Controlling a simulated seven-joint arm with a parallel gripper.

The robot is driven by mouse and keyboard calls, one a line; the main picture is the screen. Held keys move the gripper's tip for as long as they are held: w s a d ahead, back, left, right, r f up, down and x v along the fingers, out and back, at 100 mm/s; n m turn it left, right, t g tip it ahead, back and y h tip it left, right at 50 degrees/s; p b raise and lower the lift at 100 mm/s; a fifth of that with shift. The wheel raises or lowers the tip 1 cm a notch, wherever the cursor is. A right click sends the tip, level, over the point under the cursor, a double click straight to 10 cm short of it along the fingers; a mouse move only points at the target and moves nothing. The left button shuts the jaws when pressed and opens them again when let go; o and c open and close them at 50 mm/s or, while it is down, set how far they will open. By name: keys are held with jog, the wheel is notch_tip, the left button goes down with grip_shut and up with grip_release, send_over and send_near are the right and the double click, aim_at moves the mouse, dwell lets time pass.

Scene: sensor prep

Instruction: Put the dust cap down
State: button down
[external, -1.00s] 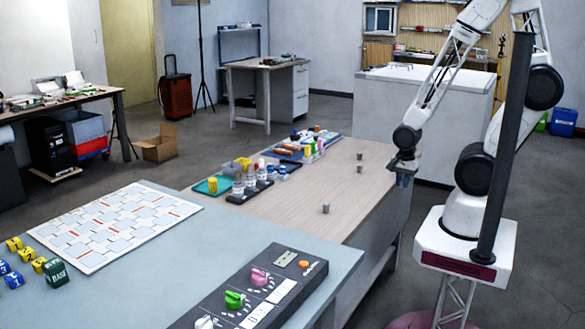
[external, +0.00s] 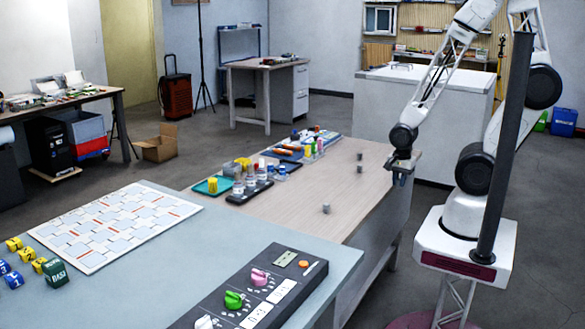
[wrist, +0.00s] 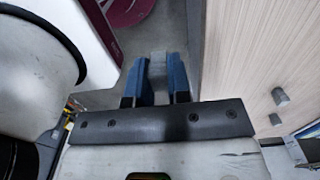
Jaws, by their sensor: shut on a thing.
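My gripper (external: 401,179) hangs at the right edge of the light wooden table top (external: 300,190) in the external view. In the wrist view its two blue fingers (wrist: 158,60) are shut on a small grey piece, which I take to be the dust cap (wrist: 158,72). The fingers lie over the grey floor strip beside the table edge there. The cap is mostly hidden between the fingers and cannot be made out in the external view. Two similar small grey cylinders stand on the table, one nearer the front (external: 326,208) and one farther back (external: 360,156).
Bottles and a teal tray (external: 212,186) crowd the table's left side. A black control panel (external: 250,295) and a white grid board (external: 112,225) lie on the grey-blue front table. The wooden top's right half is mostly clear around the two cylinders.

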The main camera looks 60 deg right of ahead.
jog(key=w+a+r+n, duration=0.3)
jog(key=w+a+n, duration=0.2)
jog(key=w+a, duration=0.75)
jog(key=w+a+n, duration=0.3)
jog(key=w+a, duration=0.1)
jog(key=a, duration=0.7)
jog(key=w+a+r+n, duration=0.1)
jog(key=w+a+n, duration=0.2)
jog(key=a, duration=0.8)
jog(key=w+a+r+n, duration=0.1)
jog(key=w+a+n, duration=0.1)
jog(key=w+a, duration=0.4)
jog(key=shift+a+n, duration=0.4)
jog(key=shift+a, duration=2.15)
jog(key=s+a+n, duration=0.1)
jog(key=a, duration=0.6)
jog(key=s+a+n, duration=0.1)
jog(key=a+n, duration=0.1)
jog(key=a, duration=0.5)
jog(key=s+a+f+n, duration=0.1)
jog(key=a, duration=0.6)
jog(key=shift+s, duration=0.4)
jog(key=shift+d, duration=0.1)
jog(key=shift+w, duration=0.1)
